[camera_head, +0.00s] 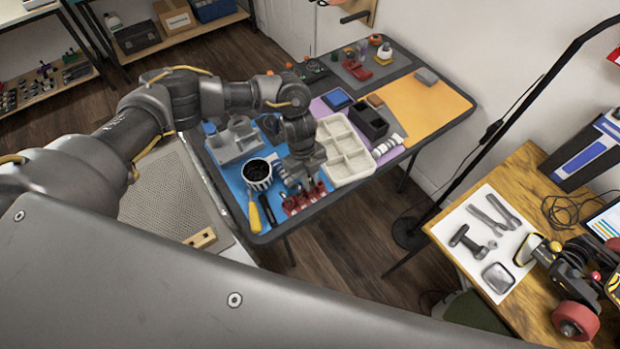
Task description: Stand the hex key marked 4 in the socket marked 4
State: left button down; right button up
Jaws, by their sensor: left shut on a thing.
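My left gripper (302,180) points down at the front part of the table. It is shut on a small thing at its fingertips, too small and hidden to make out. A red holder (292,205) with dark openings or pieces in it sits right under and beside the fingertips, near the table's front edge. I cannot tell whether the held thing touches it. No mark 4 can be read on any key or socket at this size. My right gripper is not in view.
The orange mat (425,108) has free room.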

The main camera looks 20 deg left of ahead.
pick_arm(q)
jog(key=shift+f, duration=0.2)
jog(key=c, duration=1.2)
grip_release()
jog(key=shift+r, duration=0.15)
jog(key=shift+r+p, duration=3)
jog(key=shift+r, duration=0.4)
jog(key=shift+f, duration=0.1)
